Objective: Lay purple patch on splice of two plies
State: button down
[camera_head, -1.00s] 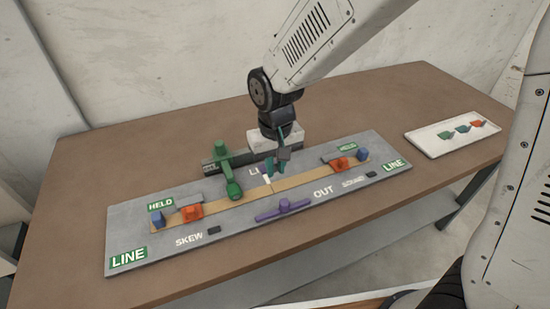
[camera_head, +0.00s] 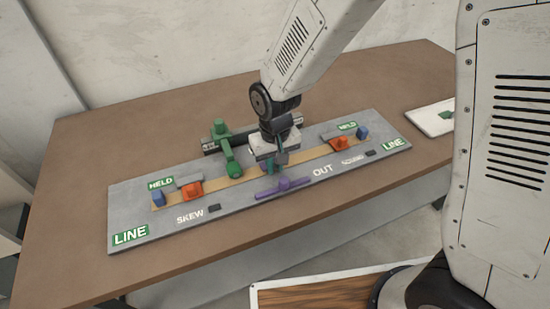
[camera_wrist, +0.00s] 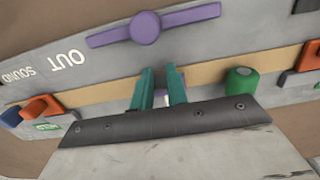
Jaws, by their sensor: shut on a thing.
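My gripper (camera_head: 275,167) is low over the middle of the tan ply strip (camera_head: 212,185), its teal fingers pointing down at the board. In the wrist view the fingers of my gripper (camera_wrist: 158,92) are close together around a small pale, purplish piece (camera_wrist: 161,100), apparently the purple patch, mostly hidden by the fingers. The tan strip also shows in the wrist view (camera_wrist: 207,78), passing beneath the fingers. The splice is hidden now, and I cannot tell whether the piece touches the strip. A long purple bar with a round knob (camera_head: 284,185) lies on the near side of the strip.
Orange clamps (camera_head: 192,188) and blue blocks (camera_head: 362,132) stand near the strip's ends on the grey board (camera_head: 150,216). A white tray (camera_head: 428,122) sits at the right. The front table is clear.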

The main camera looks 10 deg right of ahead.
jog(key=shift+f, duration=0.2)
jog(key=c, duration=1.3)
grip_release()
jog(key=shift+r, duration=0.15)
notch_tip(320, 180, up, 8)
jog(key=f, duration=0.1)
jog(key=s+d+r+m+t, duration=0.1)
jog(key=s+d+r+m, duration=0.2)
jog(key=s+d+r, duration=1.4)
jog(key=s+d, duration=0.2)
jog(key=d, duration=0.1)
jog(key=shift+s+d, duration=0.25)
jog(key=shift+d, duration=0.15)
